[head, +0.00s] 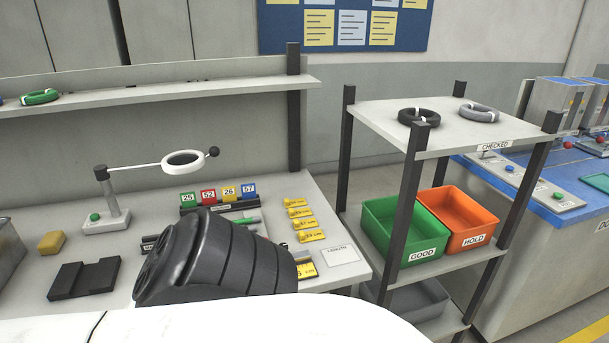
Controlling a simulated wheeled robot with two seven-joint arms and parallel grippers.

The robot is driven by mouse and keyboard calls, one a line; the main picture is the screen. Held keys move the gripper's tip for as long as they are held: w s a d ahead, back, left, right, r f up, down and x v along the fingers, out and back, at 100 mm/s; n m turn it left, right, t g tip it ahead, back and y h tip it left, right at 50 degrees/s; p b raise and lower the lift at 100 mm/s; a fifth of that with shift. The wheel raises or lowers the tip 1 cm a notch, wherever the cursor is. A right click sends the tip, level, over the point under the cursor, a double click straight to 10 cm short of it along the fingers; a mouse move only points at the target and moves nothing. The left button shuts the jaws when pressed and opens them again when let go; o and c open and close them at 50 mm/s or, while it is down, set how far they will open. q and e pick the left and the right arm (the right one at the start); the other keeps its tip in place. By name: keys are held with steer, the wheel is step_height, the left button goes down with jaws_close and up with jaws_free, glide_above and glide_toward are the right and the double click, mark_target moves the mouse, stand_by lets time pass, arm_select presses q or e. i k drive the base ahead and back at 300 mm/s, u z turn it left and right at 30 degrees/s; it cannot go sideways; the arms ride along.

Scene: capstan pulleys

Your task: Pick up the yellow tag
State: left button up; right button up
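A yellow tag (229,192) marked 26 stands upright in a dark rack (188,210) on the workbench. It is between a red tag (208,196) marked 52 and a blue tag (248,190) marked 57. Several yellow cards (311,235) with small print lie in a column to the right of the rack. Neither of my grippers shows. A large black ribbed part, apparently of my arm, fills the front middle and hides some of the bench before the rack.
A magnifier on a stand (106,215), a yellow block (51,243) and a black block (84,278) are on the left of the bench. To the right, a shelf unit (379,110) holds a green bin (390,250) marked GOOD and an orange bin (470,242) marked HOLD.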

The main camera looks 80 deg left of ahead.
mark_target(310, 222)
steer(key=k, duration=0.1)
steer(key=u, duration=1.45)
